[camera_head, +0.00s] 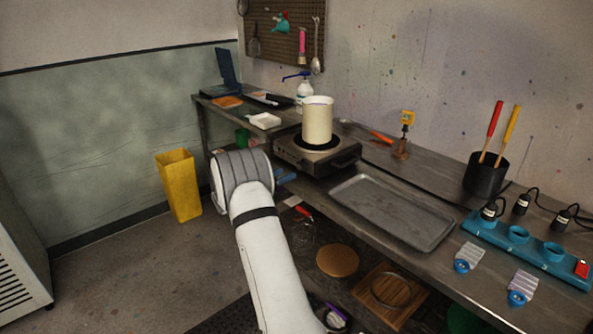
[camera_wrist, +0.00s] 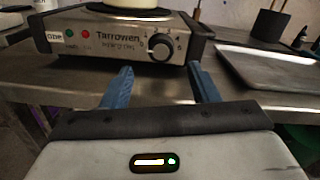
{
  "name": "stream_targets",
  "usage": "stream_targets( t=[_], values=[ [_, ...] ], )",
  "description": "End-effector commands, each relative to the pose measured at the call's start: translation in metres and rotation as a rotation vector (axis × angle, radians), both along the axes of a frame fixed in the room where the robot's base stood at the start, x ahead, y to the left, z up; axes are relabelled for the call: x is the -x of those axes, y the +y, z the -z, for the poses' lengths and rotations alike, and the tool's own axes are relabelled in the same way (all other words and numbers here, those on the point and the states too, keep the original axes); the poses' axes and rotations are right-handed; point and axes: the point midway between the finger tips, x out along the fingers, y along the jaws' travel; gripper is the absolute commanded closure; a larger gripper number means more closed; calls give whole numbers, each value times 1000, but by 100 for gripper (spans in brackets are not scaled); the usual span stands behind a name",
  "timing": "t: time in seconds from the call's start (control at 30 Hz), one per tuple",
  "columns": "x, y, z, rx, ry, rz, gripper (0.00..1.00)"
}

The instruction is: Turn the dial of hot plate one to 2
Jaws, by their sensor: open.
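Hot plate one (camera_wrist: 110,38) has a silver front with a "ONE" label, two small lamps and a black dial (camera_wrist: 160,47) at the right of its front. Figures such as 4 and 6 show around the dial; its setting is too small to read. My gripper (camera_wrist: 160,67) is open, its two blue fingers apart and empty. The fingers are in front of the hot plate and lower than the dial, which shows between them. In the head view, hot plate one (camera_head: 293,158) stands on the bench, and my arm hides most of my gripper.
A cream pot (camera_head: 317,121) stands on the hot plate. A metal tray (camera_head: 392,212) lies to its right, with a blue power strip (camera_head: 519,236) beyond. A lower shelf holds a jar and boards. A yellow bin (camera_head: 178,186) stands on the floor at left.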

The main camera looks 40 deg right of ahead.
Motion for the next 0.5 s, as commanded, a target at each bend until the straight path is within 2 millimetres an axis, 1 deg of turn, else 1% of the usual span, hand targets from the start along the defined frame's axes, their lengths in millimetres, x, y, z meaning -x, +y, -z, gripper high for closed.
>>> stream_targets(
  t=[0.1,0.3,0.4,0.5],
  values=[
    [0,-20,-1,0,0,3,45],
    [-3,-50,0,-2,-2,2,45],
    [-4,-60,0,-3,-2,1,45],
    [-4,-65,0,-3,-2,1,45]
  ],
)
